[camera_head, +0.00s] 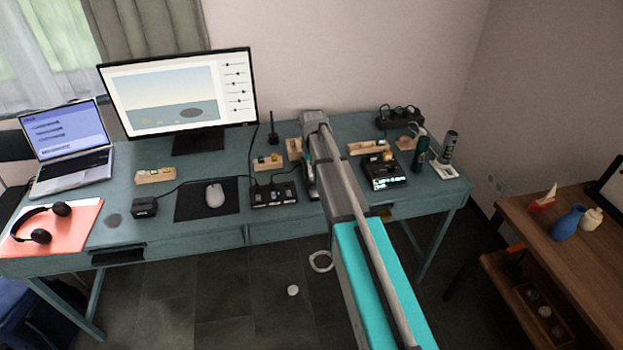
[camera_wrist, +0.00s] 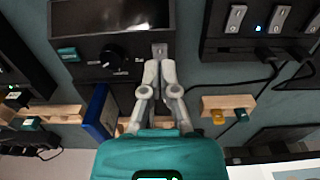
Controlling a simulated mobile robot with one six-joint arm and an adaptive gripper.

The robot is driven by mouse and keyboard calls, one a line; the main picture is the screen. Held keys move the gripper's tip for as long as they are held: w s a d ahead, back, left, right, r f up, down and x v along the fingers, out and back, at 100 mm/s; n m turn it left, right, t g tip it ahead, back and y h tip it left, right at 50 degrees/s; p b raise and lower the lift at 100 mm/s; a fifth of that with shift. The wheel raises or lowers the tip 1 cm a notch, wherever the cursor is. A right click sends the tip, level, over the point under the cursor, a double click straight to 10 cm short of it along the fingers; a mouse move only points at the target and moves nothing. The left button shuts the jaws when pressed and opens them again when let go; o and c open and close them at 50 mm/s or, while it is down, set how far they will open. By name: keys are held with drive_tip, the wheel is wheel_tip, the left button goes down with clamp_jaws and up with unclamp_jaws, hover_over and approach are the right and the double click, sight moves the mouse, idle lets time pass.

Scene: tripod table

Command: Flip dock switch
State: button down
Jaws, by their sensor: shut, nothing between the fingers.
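My gripper (camera_wrist: 160,68) is shut and empty, its fingertips close together in the wrist view. Just beyond the tips is a small grey lever switch (camera_wrist: 159,49) on a black device (camera_wrist: 90,64) with a dark screen and a round knob; I cannot tell whether they touch. To the right is a black box (camera_wrist: 240,46) with several grey levers and a blue light. This box also shows on the desk in the head view (camera_head: 272,194). No label shows which of them is the dock. My arm hides most of the knobbed device in the head view.
Beside my fingers stand a wooden holder (camera_wrist: 229,102) with small yellow and green pieces, and a blue upright object (camera_wrist: 98,112). A monitor (camera_head: 180,90) stands behind.

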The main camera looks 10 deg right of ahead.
sight(312, 180)
drive_tip(key=shift+f+b, duration=1.25)
drive_tip(key=shift+f, duration=0.1)
idle(1.1)
drive_tip(key=shift+r, duration=0.15)
drive_tip(key=shift+r+p, duration=3.45)
drive_tip(key=shift+p, duration=0.1)
drive_tip(key=s+a, duration=0.1)
drive_tip(key=s, duration=2.4)
drive_tip(key=shift+s+r+p, duration=0.15)
drive_tip(key=shift+r+p, duration=0.15)
drive_tip(key=shift+a, duration=0.15)
